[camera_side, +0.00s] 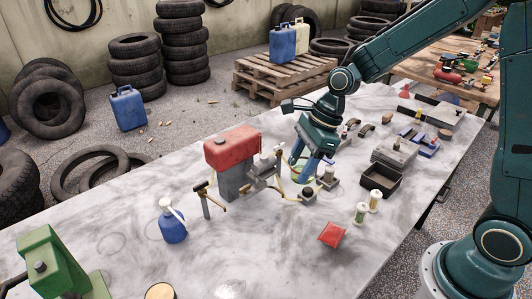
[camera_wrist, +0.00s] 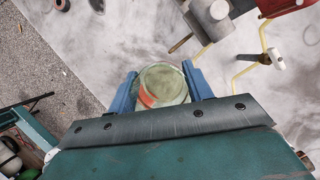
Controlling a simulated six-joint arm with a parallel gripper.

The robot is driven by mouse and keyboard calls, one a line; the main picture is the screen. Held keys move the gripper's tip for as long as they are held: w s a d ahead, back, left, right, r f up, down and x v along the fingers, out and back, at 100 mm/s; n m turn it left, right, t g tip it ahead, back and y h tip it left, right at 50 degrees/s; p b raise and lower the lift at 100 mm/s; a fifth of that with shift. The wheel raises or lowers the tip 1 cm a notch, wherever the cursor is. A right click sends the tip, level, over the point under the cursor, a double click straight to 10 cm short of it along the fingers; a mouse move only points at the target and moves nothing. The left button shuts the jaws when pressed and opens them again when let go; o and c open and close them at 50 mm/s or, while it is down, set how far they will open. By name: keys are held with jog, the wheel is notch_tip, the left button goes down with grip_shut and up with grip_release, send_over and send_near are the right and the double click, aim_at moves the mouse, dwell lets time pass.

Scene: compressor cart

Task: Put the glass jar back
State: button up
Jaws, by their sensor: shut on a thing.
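The glass jar (camera_wrist: 164,84) is round and greenish, with an orange-red patch on its side. In the wrist view it sits between the two blue fingers of my gripper (camera_wrist: 160,76), which are shut on it. In the side view my gripper (camera_side: 306,166) points down, low over the grey table, right of the red-topped compressor unit (camera_side: 231,150). The jar is mostly hidden there behind the fingers; only a greenish part (camera_side: 297,172) shows. I cannot tell whether the jar touches the table.
Small fittings with yellow hoses (camera_side: 307,196) stand close to my gripper. A black open tray (camera_side: 381,180), a grey box (camera_side: 394,152), two small vials (camera_side: 361,212) and a red block (camera_side: 332,235) lie to the right. A blue bottle (camera_side: 172,222) stands left. The table's front middle is clear.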

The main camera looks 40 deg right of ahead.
jog(key=a+r+n, duration=0.1)
jog(key=a+r, duration=0.4)
jog(key=a, duration=0.6)
jog(key=shift+s+a, duration=0.2)
jog(key=shift+s, duration=0.2)
jog(key=shift+f, duration=0.1)
notch_tip(320, 180, down, 16)
jog(key=shift+f, duration=0.1)
jog(key=shift+f, duration=1.8)
jog(key=shift+f, duration=0.15)
jog(key=o, duration=1.1)
jog(key=shift+c, duration=0.2)
